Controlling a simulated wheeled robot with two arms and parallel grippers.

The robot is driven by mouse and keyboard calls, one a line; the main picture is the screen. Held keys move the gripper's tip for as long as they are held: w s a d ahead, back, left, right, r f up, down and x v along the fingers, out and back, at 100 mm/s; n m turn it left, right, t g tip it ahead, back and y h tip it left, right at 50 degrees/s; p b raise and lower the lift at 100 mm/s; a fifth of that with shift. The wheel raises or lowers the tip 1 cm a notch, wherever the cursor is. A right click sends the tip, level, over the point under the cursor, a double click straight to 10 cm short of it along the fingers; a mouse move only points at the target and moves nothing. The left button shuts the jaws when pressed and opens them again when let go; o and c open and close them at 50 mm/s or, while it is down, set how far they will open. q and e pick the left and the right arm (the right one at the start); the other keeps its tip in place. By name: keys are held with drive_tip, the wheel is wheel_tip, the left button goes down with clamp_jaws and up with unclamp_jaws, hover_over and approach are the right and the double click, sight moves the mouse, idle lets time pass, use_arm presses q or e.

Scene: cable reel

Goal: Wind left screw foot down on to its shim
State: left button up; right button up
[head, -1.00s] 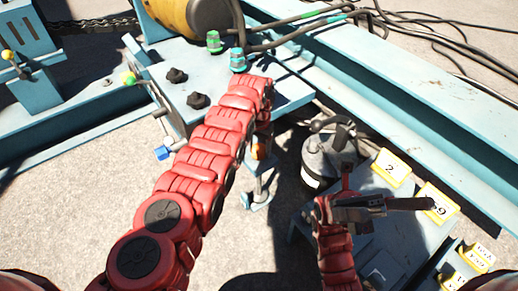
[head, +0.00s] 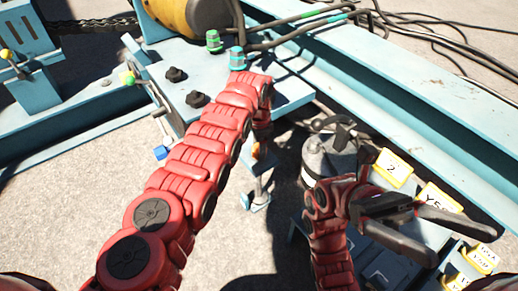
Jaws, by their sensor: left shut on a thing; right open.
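My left arm reaches across the blue frame and its wrist bends down past the frame's near edge. My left gripper (head: 259,146) is mostly hidden by the arm, and it is shut on the upper part of the left screw foot. The lower spindle of the left screw foot (head: 259,185) shows below it, ending in a small pale blue plate (head: 257,203) near the ground. I cannot tell the foot pad from the shim there, or whether there is a gap. My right gripper (head: 437,231) is open and empty at the right, its dark fingers spread above the blue box.
A grey cylinder with a black handle (head: 328,160) stands between the arms. A long blue beam (head: 400,85) crosses the upper right. Hoses with green fittings (head: 214,41) lie on the frame. Bare ground is at left.

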use_arm(q)
drive_tip(key=shift+m, duration=0.6)
drive_tip(key=o, duration=1.4)
drive_tip(key=shift+c, duration=0.2)
